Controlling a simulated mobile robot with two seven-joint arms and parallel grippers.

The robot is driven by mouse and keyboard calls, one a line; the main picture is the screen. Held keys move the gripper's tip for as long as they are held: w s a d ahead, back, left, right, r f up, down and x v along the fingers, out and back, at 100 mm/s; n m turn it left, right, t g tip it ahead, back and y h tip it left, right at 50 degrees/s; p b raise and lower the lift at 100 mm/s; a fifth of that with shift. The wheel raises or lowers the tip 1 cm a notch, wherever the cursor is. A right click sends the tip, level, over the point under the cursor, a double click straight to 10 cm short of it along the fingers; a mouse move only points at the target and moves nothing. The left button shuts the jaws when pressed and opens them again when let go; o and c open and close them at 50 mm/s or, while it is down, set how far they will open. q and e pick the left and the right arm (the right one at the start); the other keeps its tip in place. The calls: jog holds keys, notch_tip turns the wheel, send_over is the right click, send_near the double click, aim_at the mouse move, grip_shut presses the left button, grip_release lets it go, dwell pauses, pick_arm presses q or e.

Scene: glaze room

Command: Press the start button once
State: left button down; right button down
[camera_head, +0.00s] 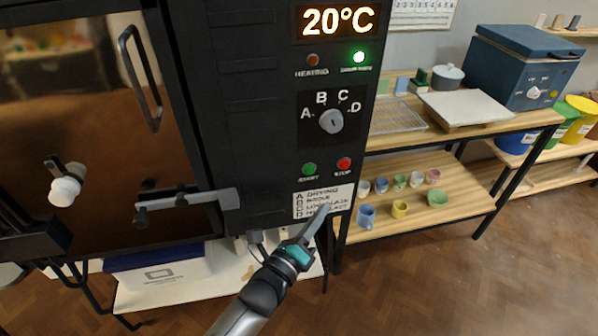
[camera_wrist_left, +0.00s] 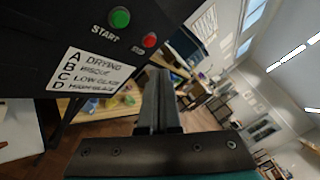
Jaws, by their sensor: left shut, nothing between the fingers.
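The green start button (camera_head: 309,169) is on the black control panel of the kiln, left of the red stop button (camera_head: 344,164). In the left wrist view the start button (camera_wrist_left: 120,17) is near the top, with the stop button (camera_wrist_left: 150,40) beside it. My left gripper (camera_head: 325,209) is shut and empty. In the head view its tip overlaps the label (camera_head: 311,201) below the buttons. The fingers also show in the left wrist view (camera_wrist_left: 156,75), apart from the start button. My right gripper is not in view.
The dial (camera_head: 331,121) points between letters A to D. The display (camera_head: 338,20) reads 20°C and a green lamp (camera_head: 359,57) is lit. A kiln door handle (camera_head: 141,78) is at left. Shelves with several cups (camera_head: 400,209) stand at right.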

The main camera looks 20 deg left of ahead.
aim_at(309, 170)
pick_arm(q)
jog(key=shift+r, duration=0.3)
jog(key=shift+w, duration=0.1)
jog(key=shift+w+a+f+b, duration=0.1)
jog(key=shift+w+a+b, duration=0.6)
jog(key=shift+w, duration=0.5)
jog(key=shift+w+a+r+b, duration=0.1)
jog(key=shift+w+a+b, duration=0.45)
jog(key=shift+w+a, duration=0.5)
jog(key=shift+w+a+f+b, duration=0.1)
jog(key=shift+w+a+b, duration=0.55)
jog(key=shift+w, duration=0.7)
jog(key=shift+w+a, duration=0.1)
jog(key=shift+w+a, duration=0.15)
jog(key=shift+w, duration=0.1)
